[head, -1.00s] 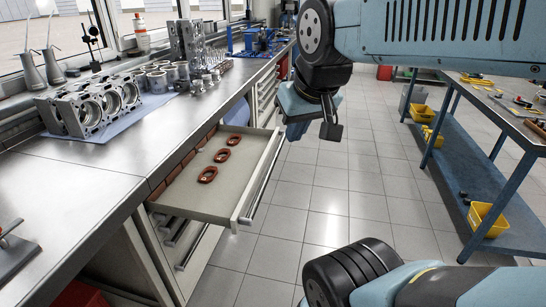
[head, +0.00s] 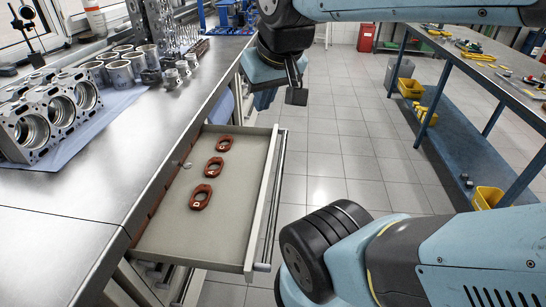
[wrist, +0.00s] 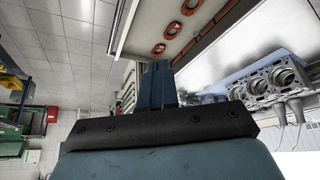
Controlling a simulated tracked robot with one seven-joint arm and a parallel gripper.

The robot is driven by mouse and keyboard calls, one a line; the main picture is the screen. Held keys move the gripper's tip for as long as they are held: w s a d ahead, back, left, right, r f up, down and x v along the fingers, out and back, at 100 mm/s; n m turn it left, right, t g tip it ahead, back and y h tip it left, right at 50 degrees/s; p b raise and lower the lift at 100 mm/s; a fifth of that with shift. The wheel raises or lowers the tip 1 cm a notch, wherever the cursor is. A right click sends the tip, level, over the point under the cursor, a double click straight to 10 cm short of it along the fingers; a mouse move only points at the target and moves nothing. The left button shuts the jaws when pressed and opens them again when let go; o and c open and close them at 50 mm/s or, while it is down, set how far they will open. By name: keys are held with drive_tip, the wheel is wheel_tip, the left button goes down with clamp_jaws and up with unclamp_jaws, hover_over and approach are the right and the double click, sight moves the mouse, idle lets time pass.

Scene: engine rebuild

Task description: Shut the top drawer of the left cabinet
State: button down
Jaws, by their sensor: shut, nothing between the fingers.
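The top drawer (head: 235,225) of the left cabinet stands open, pulled out from under the steel bench top. Its front panel and long bar handle (head: 273,190) face right, toward the aisle. Three red-brown oval rings (head: 214,167) and a small round metal piece lie inside. My gripper (head: 265,100) is in the air beyond the far end of the drawer front, apart from it as far as I can tell. In the wrist view the shut, empty fingers (wrist: 157,68) point toward the drawer (wrist: 146,25), seen at a turned angle with its rings.
A blue-legged workbench (head: 480,100) with yellow bins (head: 489,200) stands at right. The tiled floor (head: 335,160) between is clear.

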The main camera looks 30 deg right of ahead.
drive_tip(key=shift+w, duration=0.3)
drive_tip(key=shift+d, duration=0.1)
drive_tip(key=w+d+f+m+g+y, duration=0.4)
drive_tip(key=w+d+f+m, duration=0.25)
drive_tip(key=f, duration=0.35)
drive_tip(key=w+d+f+m+g+y, duration=0.3)
drive_tip(key=w+d+f+m+y, duration=0.25)
drive_tip(key=d+f, duration=0.35)
drive_tip(key=s+d+f+m+t+y, duration=0.1)
drive_tip(key=d+f+m+t+y, duration=0.1)
drive_tip(key=d+f+m+t, duration=0.45)
drive_tip(key=s+d+f+m+t+y, duration=0.2)
drive_tip(key=d+f+y, duration=0.1)
drive_tip(key=f, duration=0.7)
drive_tip(key=s+d+f+m+t+y, duration=0.1)
drive_tip(key=d+f+m+t+y, duration=0.1)
drive_tip(key=d+f+m+t, duration=0.45)
drive_tip(key=w+a+n+g, duration=0.1)
drive_tip(key=w+a, duration=0.3)
drive_tip(key=a, duration=0.2)
drive_tip(key=w+a+r, duration=0.1)
drive_tip(key=w+a, duration=0.2)
drive_tip(key=a, duration=0.3)
drive_tip(key=shift+w+a+r+n+g, duration=0.15)
drive_tip(key=shift+w+a+n+g, duration=0.1)
drive_tip(key=shift+w+n+g, duration=0.15)
